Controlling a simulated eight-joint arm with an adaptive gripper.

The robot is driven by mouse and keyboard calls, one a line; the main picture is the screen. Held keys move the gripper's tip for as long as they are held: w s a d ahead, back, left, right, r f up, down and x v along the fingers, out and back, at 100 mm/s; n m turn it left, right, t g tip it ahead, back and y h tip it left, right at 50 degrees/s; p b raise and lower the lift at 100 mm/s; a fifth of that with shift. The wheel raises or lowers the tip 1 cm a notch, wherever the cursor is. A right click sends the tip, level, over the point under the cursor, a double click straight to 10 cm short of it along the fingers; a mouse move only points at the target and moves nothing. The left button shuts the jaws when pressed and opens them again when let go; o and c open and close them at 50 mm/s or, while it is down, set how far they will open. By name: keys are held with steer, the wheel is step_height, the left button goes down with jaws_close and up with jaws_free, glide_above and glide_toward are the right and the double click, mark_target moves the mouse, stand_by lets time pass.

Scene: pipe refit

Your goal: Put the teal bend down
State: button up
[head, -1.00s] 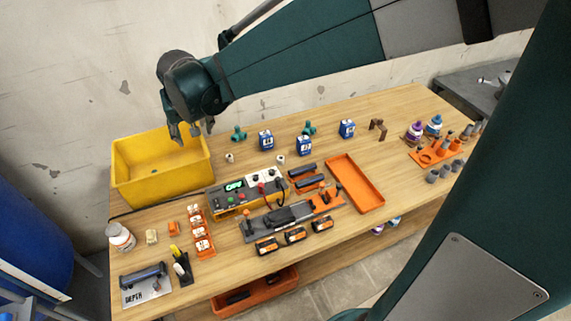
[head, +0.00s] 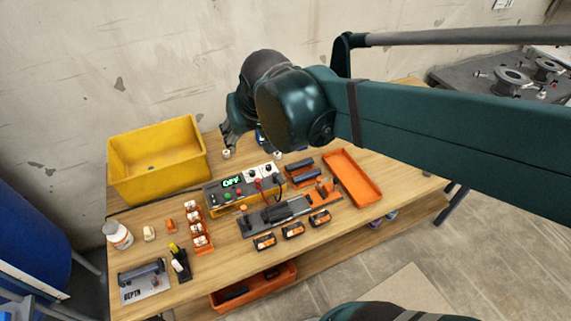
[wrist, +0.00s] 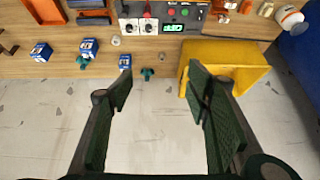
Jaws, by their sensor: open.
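Two teal fittings stand on the wooden table along its back edge. In the wrist view one teal fitting (wrist: 147,73) shows between my fingers, farther off than they are, and another teal fitting (wrist: 83,62) is to its left. In the head view my arm hides both. My gripper (wrist: 160,80) is open with nothing between its fingers. In the head view my gripper (head: 227,133) hangs over the back of the table, right of the yellow bin (head: 196,168).
Blue-and-white boxes (wrist: 88,47) stand beside the teal fittings. A control panel (head: 240,187) lies in front. An orange tray (head: 352,178) is to the right. A small dark spot shows inside the bin, too small to identify. The wall is close behind.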

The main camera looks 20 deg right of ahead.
steer(key=s+d+f, duration=0.1)
steer(key=s+d, duration=0.1)
steer(key=s, duration=0.4)
steer(key=s+d+f+t, duration=0.1)
steer(key=s+d, duration=0.2)
steer(key=s, duration=0.3)
steer(key=shift+s+d+f, duration=0.2)
steer(key=shift+d+f, duration=0.15)
steer(key=shift+o, duration=0.2)
steer(key=shift+w, duration=0.1)
